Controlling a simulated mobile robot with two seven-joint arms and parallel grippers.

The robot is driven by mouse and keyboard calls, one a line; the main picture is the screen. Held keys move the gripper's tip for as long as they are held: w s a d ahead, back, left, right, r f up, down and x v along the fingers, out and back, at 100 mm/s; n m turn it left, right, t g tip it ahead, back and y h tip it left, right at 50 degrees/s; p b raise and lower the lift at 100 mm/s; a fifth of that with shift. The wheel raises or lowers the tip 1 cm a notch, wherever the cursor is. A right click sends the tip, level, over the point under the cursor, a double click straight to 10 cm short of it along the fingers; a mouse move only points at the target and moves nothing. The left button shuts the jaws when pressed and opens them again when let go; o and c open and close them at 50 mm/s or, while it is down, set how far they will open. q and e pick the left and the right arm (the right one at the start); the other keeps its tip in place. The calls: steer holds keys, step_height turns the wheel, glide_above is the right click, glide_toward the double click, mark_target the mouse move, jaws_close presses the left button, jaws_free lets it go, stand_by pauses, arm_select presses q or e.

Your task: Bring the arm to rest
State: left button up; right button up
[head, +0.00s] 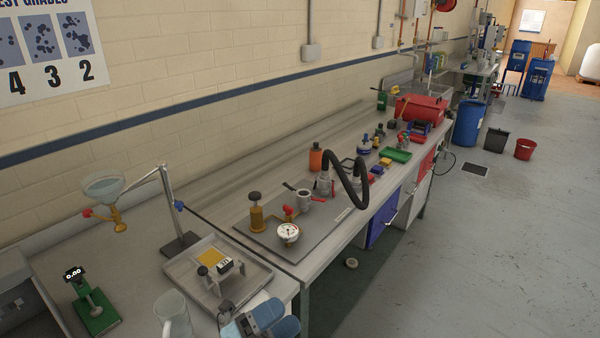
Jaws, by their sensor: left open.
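My left gripper (225,316) shows at the bottom edge, with blue and grey parts of my arm behind it. It is open, and I see nothing held in it. It is just in front of a grey metal tray (252,284) on the near bench. The tray holds a yellow square piece (212,256) and a small block labelled 371 (225,267). A clear jug (172,312) stands left of the gripper; I cannot tell how wide the gap is. The bottom edge cuts off part of the gripper and arm. My right gripper is not in view.
A stand (178,215) beside a glass funnel (104,186) rises behind the tray. A green-based gauge (98,311) is at left. A plate with a dial gauge (288,233) and a black hose (345,165) lies beyond. The floor (470,250) at right is largely clear.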

arm_select(q)
steer(key=s+a+f+n+y+p, duration=0.1)
steer(key=s+a+f+n+y, duration=0.6)
steer(key=f+n, duration=0.4)
steer(key=s+a+f+n+y+p, duration=0.2)
steer(key=s+a+f+n+y, duration=0.5)
steer(key=n, duration=1)
step_height(320, 180, down, 4)
steer(key=a+y, duration=0.2)
steer(key=shift+y, duration=0.4)
steer(key=shift+a, duration=0.1)
